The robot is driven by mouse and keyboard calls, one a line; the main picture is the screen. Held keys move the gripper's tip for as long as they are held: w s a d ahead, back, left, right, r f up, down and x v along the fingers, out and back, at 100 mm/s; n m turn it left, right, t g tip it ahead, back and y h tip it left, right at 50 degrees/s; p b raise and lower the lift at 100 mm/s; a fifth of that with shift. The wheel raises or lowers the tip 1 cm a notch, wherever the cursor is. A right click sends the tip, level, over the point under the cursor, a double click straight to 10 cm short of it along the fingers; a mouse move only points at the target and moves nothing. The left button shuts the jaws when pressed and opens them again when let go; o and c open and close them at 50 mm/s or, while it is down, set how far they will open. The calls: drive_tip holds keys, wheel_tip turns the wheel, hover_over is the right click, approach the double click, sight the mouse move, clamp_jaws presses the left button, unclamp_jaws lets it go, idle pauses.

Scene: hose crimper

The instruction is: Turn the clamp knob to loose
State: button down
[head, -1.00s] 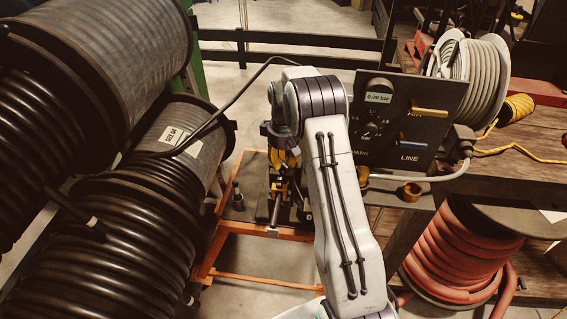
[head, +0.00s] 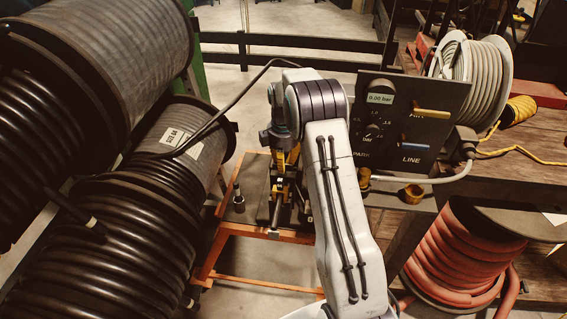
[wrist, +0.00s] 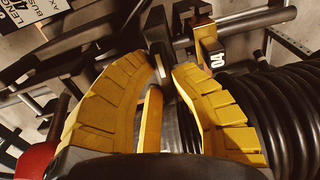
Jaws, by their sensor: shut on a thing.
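My gripper (head: 281,186) has yellow fingers and points down at the clamp on the small orange-framed stand, left of the dark panel. In the wrist view my gripper (wrist: 171,72) is shut, with its fingertips on either side of a small dark grey part, which I take for the clamp knob (wrist: 160,66). The fingers hide much of it, and I cannot read its setting. A yellow block with white marks (wrist: 208,48) sits just beyond the right fingertip. In the head view my wrist and fingers cover the knob.
The dark panel (head: 437,132) with a dial, a 0.00 bar display and yellow and blue handles stands close right of my arm. Large black hose reels (head: 130,235) crowd the left. A red hose reel (head: 460,255) stands at lower right. A dark post (head: 239,200) rises from the stand.

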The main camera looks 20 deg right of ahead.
drive_tip(key=shift+s+f+n, duration=0.1)
drive_tip(key=shift+n, duration=0.2)
drive_tip(key=c, duration=1.1)
unclamp_jaws()
drive_tip(key=shift+o, duration=0.2)
drive_tip(key=shift+r, duration=0.2)
wheel_tip(320, 180, up, 12)
drive_tip(key=shift+f, duration=0.15)
